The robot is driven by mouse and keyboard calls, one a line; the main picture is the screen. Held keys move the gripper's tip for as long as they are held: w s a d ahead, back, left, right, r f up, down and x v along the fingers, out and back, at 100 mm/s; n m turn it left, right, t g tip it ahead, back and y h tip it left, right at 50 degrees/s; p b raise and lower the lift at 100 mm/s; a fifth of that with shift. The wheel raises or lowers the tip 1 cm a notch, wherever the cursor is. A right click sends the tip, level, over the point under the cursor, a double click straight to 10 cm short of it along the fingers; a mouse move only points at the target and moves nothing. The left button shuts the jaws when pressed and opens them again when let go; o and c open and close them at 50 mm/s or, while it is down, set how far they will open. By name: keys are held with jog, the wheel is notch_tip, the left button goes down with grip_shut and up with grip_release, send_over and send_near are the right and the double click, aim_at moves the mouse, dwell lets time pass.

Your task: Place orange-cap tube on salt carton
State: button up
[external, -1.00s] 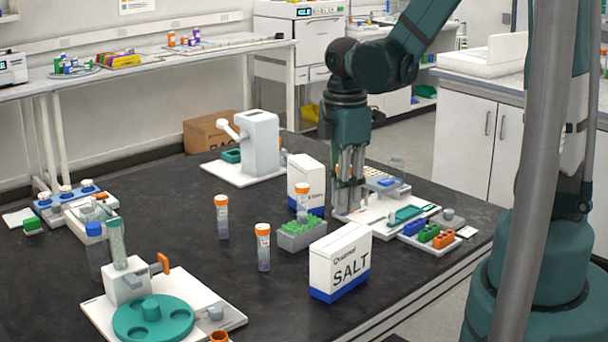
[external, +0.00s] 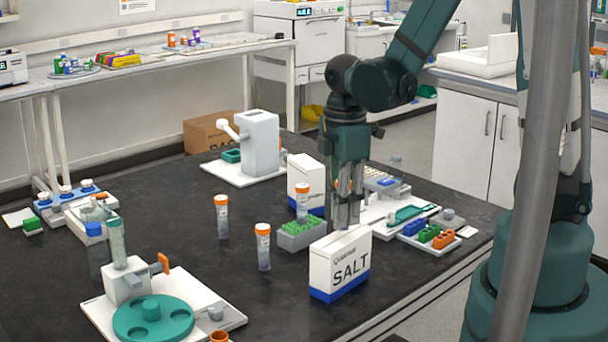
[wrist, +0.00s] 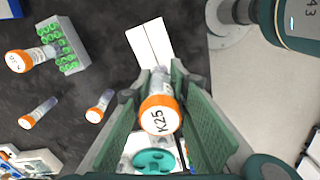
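The salt carton (external: 340,262), white with a blue base, stands upright on the black bench; its white top (wrist: 138,47) shows ahead of the fingers in the wrist view. My gripper (external: 345,220) is just behind the carton in the external view, fingers pointing down; contact with it cannot be told. In the wrist view my gripper (wrist: 154,88) is closed around a clear tube with an orange cap (wrist: 160,116) marked K25. Two other orange-cap tubes (external: 222,218) (external: 263,248) stand on the bench; another (external: 302,203) is in the green rack.
The grey rack with green inserts (external: 300,241) is left of the carton. A second white carton (external: 305,175) stands behind it. A white tray of coloured blocks (external: 436,247) lies to the right. A teal rotor device (external: 153,318) is at front left.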

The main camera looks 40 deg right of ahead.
jog(key=shift+f, duration=0.75)
jog(key=shift+f, duration=0.2)
jog(key=o, duration=0.6)
jog(key=shift+o, duration=0.2)
jog(key=shift+r, duration=0.2)
jog(key=shift+r+p, duration=0.45)
jog(key=shift+r, duration=5.55)
jog(key=shift+r, duration=0.1)
